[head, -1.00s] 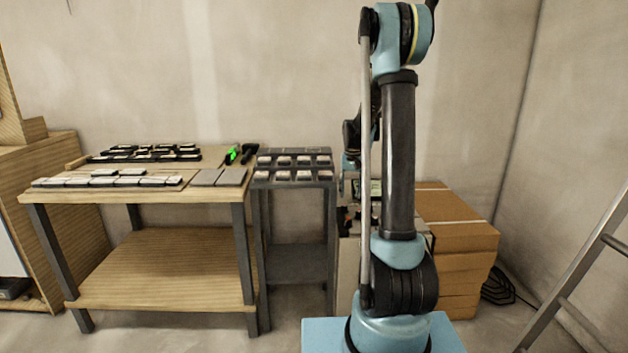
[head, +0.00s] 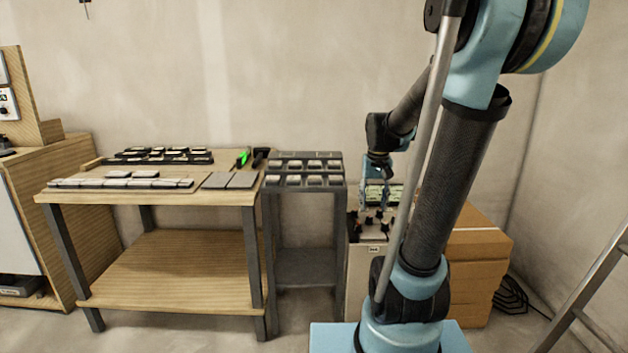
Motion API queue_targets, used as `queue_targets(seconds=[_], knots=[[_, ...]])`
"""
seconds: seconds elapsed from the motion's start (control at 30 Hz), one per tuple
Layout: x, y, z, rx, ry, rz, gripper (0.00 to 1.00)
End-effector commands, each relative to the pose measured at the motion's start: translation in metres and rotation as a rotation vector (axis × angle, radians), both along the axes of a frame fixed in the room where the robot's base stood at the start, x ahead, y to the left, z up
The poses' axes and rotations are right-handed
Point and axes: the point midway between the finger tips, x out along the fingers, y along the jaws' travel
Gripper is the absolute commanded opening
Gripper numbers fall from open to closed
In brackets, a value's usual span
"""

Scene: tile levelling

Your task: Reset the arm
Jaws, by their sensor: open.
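My arm stands in the right half of the head view, its main link leaning right and its forearm reaching back and down to the left. My gripper (head: 375,192) hangs pointing down above the front of a pale box-shaped unit (head: 366,262) with dark and red parts on top. The gripper is open and small in the picture. No held object can be made out between its fingers. Part of the unit's top is hidden behind my arm.
A wooden table (head: 95,199) at left bears dark and pale tiles, grey plates and a green-lit tool (head: 243,158). A grey rack (head: 305,187) holding several small blocks stands between table and unit. Cardboard boxes (head: 475,250) and a ladder (head: 585,290) are at right.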

Motion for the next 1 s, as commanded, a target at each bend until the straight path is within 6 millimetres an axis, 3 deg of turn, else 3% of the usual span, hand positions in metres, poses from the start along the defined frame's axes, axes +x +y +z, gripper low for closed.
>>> queue_targets(seconds=[0.27, 0.6, 0.8, 1.0], knots=[[-0.066, 0.000, -0.008, -0.004, -0.027, 0.027, 0.46], [-0.137, 0.000, -0.036, -0.008, -0.060, 0.061, 0.46], [-0.171, 0.000, -0.059, -0.012, -0.080, 0.077, 0.46], [-0.189, -0.002, -0.074, -0.014, -0.090, 0.089, 0.46]])
